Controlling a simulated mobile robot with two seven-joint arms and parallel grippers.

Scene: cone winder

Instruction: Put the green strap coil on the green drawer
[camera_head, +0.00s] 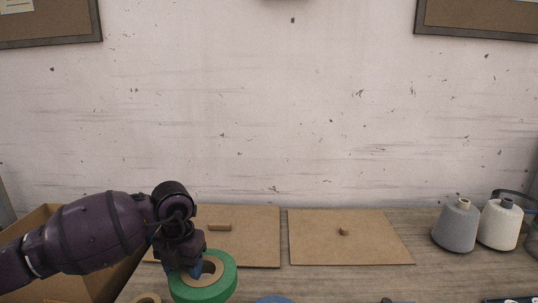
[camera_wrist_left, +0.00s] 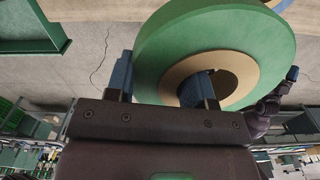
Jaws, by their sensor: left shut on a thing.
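The green strap coil (camera_head: 207,293) is a thick green ring with a tan core, at the bottom left of the head view. It fills the top of the left wrist view (camera_wrist_left: 170,50). My left gripper (camera_wrist_left: 160,82) is shut on the coil's ring wall, one blue finger in the core hole and one outside; it also shows in the head view (camera_head: 186,270). A dark arm end with a blue tip, apparently my right gripper (camera_wrist_left: 282,88), shows at the right of the wrist view; its jaws are unclear. I cannot identify the green drawer; a dark green metal part (camera_wrist_left: 30,30) shows at upper left.
Two brown boards with small wooden handles, a left one (camera_head: 255,246) and a right one (camera_head: 350,252), lie on the wooden table (camera_head: 425,278). A grey cone (camera_head: 456,228) and a white cone (camera_head: 499,226) stand at right. A cardboard box (camera_head: 100,284) is under my left arm.

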